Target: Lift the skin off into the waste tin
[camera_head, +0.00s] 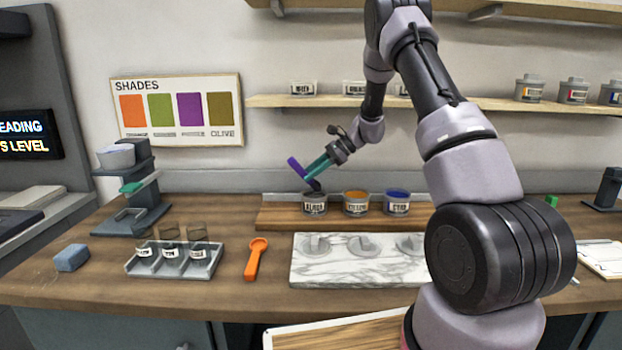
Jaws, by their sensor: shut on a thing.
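My gripper (310,175), with teal fingers, is shut on a tool with a purple handle (296,166). The tool tilts, its handle up to the left and its dark lower end just over the left tin. Three open tins stand in a row on a wooden board: a left one with dark contents (315,207), a middle one with orange contents (356,207) and a right one with blue contents (397,207). Whether the tool touches the left tin's contents, I cannot tell. I cannot make out a skin or tell which container is the waste tin.
A marble slab (300,277) with grey lids lies in front of the tins. An orange scoop (256,258), a grey tray (205,272) with three jars and a blue block (72,257) lie to the left. A shelf (450,101) runs above. My arm hides part of the right side.

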